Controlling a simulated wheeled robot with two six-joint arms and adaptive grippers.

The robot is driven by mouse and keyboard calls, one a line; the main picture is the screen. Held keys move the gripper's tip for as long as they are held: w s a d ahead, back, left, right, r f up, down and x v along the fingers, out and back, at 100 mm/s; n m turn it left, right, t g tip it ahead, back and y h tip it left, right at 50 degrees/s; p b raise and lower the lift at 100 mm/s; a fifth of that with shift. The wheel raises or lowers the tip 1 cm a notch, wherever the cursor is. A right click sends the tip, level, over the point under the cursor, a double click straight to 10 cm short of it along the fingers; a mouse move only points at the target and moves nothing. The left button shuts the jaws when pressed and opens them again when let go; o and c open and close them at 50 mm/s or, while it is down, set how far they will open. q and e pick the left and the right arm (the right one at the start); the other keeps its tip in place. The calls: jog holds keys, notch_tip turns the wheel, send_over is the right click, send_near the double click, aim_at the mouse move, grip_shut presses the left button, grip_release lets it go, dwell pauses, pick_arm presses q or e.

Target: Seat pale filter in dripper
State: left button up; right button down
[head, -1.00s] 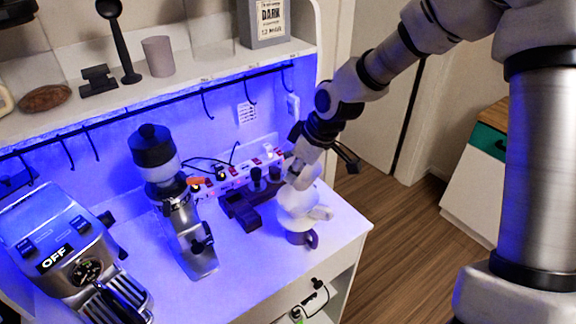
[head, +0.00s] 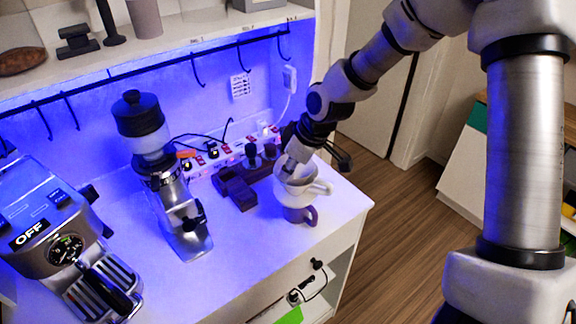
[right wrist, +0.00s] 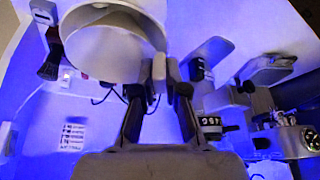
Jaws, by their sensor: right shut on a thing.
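The white dripper (head: 313,190) with its side handle sits on a purple mug (head: 300,215) near the counter's right end. My right gripper (head: 294,163) reaches down from the upper right to the dripper's mouth. It is shut on the edge of the pale filter (right wrist: 105,50), a wide cone at the upper left of the right wrist view. In that view the fingertips (right wrist: 164,75) pinch beside the cone's wall. In the head view the filter is at the dripper's opening; how deep it sits is hard to tell. My left gripper is not in view.
A dark wooden stand (head: 238,188) is just left of the dripper, with a power strip (head: 213,157) behind. A grinder (head: 165,185) and an espresso machine (head: 60,245) stand farther left. The counter in front of the mug is clear.

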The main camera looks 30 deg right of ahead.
jog(key=shift+s+f, duration=0.2)
jog(key=shift+f, duration=0.2)
jog(key=c, duration=1.1)
grip_release()
jog(key=shift+c, duration=0.2)
jog(key=v, duration=1.2)
jog(key=shift+d+f, duration=0.1)
